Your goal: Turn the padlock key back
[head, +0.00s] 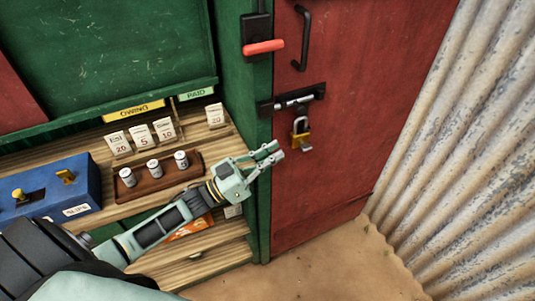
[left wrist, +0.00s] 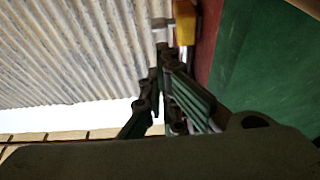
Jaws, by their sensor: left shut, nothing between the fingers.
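A brass padlock (head: 301,136) hangs from the dark hasp (head: 292,99) on the red door, its shackle up. A small grey key (head: 306,148) shows at its lower end. My left gripper (head: 277,153) is shut and empty, left of the padlock and slightly lower, apart from it. In the left wrist view the yellow padlock (left wrist: 185,22) and the grey key (left wrist: 161,28) show at the top, beyond my left gripper's fingers (left wrist: 162,75). How far the key is turned I cannot tell. My right gripper is not in view.
The red door (head: 340,165) has a black handle above the hasp. A red-handled lever (head: 263,47) is on the green post. Left are shelves with price tags, a wooden tray (head: 160,178) of small weights and a blue box (head: 48,190). Corrugated metal (head: 470,150) stands right.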

